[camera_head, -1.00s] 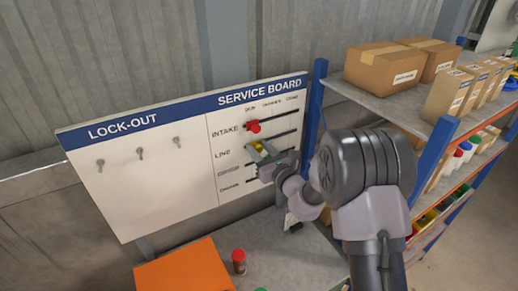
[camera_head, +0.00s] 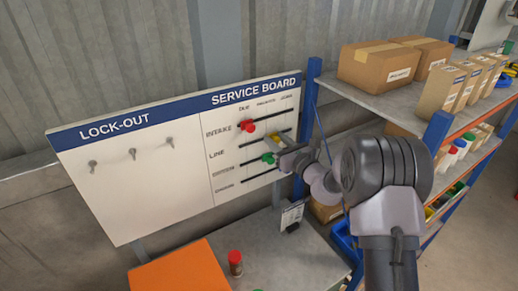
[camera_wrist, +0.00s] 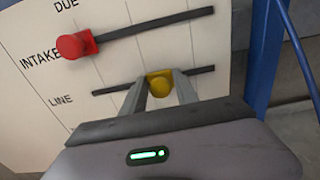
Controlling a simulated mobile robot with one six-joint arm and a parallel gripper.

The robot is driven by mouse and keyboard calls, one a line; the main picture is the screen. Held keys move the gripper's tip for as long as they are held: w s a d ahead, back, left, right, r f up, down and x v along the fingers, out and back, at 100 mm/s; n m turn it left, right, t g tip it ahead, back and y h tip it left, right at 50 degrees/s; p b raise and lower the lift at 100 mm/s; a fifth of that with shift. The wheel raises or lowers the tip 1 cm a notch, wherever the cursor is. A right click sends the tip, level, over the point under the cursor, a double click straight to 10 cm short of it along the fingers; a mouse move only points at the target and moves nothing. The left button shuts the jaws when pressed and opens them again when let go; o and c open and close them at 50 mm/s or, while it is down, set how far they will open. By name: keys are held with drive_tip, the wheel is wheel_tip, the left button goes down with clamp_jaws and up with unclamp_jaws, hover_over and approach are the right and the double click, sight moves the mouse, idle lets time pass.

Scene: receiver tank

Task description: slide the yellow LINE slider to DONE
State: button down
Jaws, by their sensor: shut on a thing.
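The yellow LINE slider (camera_wrist: 159,84) sits on the dark LINE slot in the wrist view, right of the slot's middle, with bare slot showing to its right. My gripper (camera_wrist: 160,88) has its two fingers on either side of the yellow knob and is shut on it. In the head view my gripper (camera_head: 276,143) is at the board's LINE row, and the yellow knob is mostly hidden by it. The service board (camera_head: 190,185) has column headings along its top; the DONE heading is too small to read clearly.
The red INTAKE knob (camera_wrist: 76,45) sits at the left of the slot above. A green knob (camera_head: 268,158) is on the row below LINE. A blue shelf post (camera_head: 311,120) stands close to the board's right edge. A red-capped jar (camera_head: 235,263) stands on the table below.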

sight(286, 130)
drive_tip(key=w+d, duration=0.1)
drive_tip(key=d, duration=0.1)
drive_tip(key=w+d, duration=0.2)
drive_tip(key=d, duration=0.1)
drive_tip(key=shift+w+b, duration=0.2)
drive_tip(key=shift+b, duration=0.1)
drive_tip(key=shift+r, duration=0.1)
drive_tip(key=c, duration=1.4)
unclamp_jaws()
drive_tip(key=shift+o, duration=1.2)
drive_tip(key=shift+w+d, duration=0.1)
drive_tip(key=b+v, duration=0.2)
drive_tip(key=v, duration=1.5)
drive_tip(key=shift+s+b, duration=0.25)
drive_tip(key=shift+b, duration=0.1)
